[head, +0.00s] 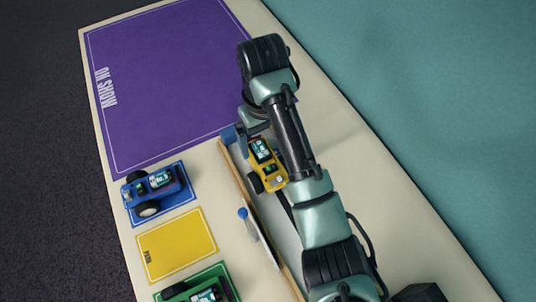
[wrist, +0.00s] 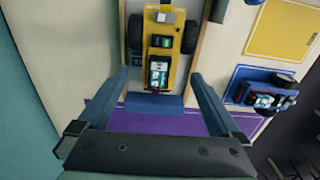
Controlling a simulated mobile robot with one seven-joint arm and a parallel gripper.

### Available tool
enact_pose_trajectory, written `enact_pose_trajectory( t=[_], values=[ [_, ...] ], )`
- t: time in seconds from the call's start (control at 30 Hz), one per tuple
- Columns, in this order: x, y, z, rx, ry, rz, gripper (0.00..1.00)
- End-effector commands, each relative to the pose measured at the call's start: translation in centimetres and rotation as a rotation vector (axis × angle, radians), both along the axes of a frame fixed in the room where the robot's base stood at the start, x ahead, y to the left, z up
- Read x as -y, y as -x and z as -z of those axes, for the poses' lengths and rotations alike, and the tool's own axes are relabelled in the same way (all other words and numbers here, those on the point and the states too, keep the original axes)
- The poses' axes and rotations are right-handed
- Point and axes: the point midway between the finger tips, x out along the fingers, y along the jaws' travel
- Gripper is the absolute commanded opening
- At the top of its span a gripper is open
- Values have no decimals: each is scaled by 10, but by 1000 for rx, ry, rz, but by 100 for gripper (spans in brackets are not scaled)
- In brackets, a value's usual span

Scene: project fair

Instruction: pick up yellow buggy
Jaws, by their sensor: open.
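The yellow buggy (wrist: 178,40) has dark wheels and a green-and-white electronics board on top. It stands in a pale wood-railed lane, near the lane's blue end block (wrist: 155,103). In the head view the buggy (head: 270,180) is partly hidden by my arm. My gripper (wrist: 157,80) is open, with one blue finger on each side of the buggy's near end in the wrist view. No contact shows, and I cannot tell how high the fingertips are above it. In the head view my gripper is mostly hidden by my arm.
A blue buggy (head: 150,189) stands on a blue mat left of the lane. An empty yellow mat (head: 177,246) and a green buggy (head: 206,292) on a green mat lie below. The purple "ON SHOW" area (head: 165,85) is clear. The wooden rail (head: 235,178) borders the lane.

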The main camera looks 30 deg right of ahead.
Motion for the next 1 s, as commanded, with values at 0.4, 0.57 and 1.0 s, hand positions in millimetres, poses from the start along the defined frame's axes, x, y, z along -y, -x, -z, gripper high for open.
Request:
enact_pose_trajectory(
  t=[0.4, 0.57, 1.0],
  values=[
    [-1, -2, 44, -1, 1, 1, 100],
    [-2, -4, 70, 0, 0, 1, 100],
    [-2, -5, 83, 2, 1, 0, 91]
  ],
)
